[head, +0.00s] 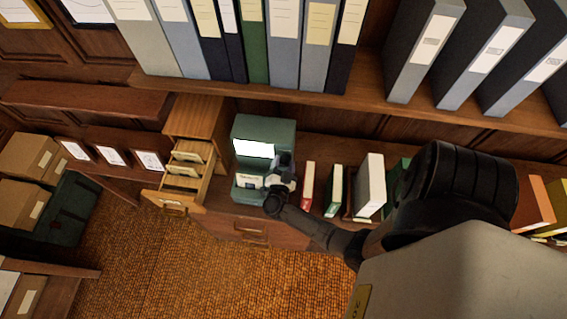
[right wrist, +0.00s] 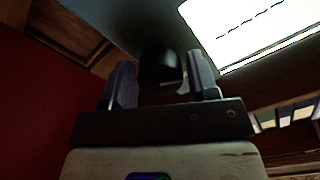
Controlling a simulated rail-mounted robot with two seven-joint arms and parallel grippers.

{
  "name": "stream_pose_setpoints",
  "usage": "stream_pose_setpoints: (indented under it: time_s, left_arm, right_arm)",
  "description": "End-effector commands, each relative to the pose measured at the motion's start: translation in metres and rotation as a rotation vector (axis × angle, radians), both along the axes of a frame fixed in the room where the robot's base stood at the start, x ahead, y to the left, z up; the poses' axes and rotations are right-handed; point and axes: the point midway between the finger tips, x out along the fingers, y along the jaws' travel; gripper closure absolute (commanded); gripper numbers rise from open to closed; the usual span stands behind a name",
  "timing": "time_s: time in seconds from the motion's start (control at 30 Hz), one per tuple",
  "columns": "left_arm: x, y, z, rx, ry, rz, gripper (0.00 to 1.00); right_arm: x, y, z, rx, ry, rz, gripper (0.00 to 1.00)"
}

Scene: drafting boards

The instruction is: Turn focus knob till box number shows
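A teal-green reader (head: 279,132) with a bright white screen (head: 254,149) stands on the wooden cabinet. The head view shows no readable text on the screen. In the right wrist view the screen (right wrist: 262,30) carries a slanted row of dark marks, too small to read as a number. The dark round focus knob (right wrist: 161,68) sits between the two fingers of my right gripper (right wrist: 162,78) and fills the gap between them. In the head view my right gripper (head: 279,190) is at the reader's lower right front and hides the knob. My left gripper is not in view.
An open wooden card drawer (head: 180,183) is left of the reader. A red book (head: 307,186), a green book (head: 334,190) and a white book (head: 369,184) stand to its right. A shelf of binders (head: 257,40) runs above. Cardboard boxes (head: 28,154) are at far left.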

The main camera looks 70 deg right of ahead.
Motion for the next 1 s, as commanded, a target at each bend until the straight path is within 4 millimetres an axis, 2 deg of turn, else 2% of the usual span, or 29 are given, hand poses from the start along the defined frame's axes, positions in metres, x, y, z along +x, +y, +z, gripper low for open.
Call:
stream_pose_setpoints:
  time_s: [0.07,0.3,0.47,0.8,1.0]
  left_arm:
    - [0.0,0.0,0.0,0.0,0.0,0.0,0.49]
    - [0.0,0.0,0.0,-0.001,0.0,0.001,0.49]
    - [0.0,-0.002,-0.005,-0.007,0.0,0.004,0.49]
    - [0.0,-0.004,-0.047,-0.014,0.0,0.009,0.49]
    - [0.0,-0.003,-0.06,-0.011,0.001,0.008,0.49]
  right_arm:
    - [0.0,0.0,0.0,0.0,0.0,0.0,0.54]
    - [0.0,0.0,0.0,0.0,-0.001,0.0,0.77]
    - [0.0,0.0,-0.002,0.015,-0.049,-0.001,0.79]
    - [-0.001,0.0,-0.006,0.167,-0.584,-0.003,0.79]
    - [0.0,0.0,-0.002,0.23,-0.803,-0.001,0.79]
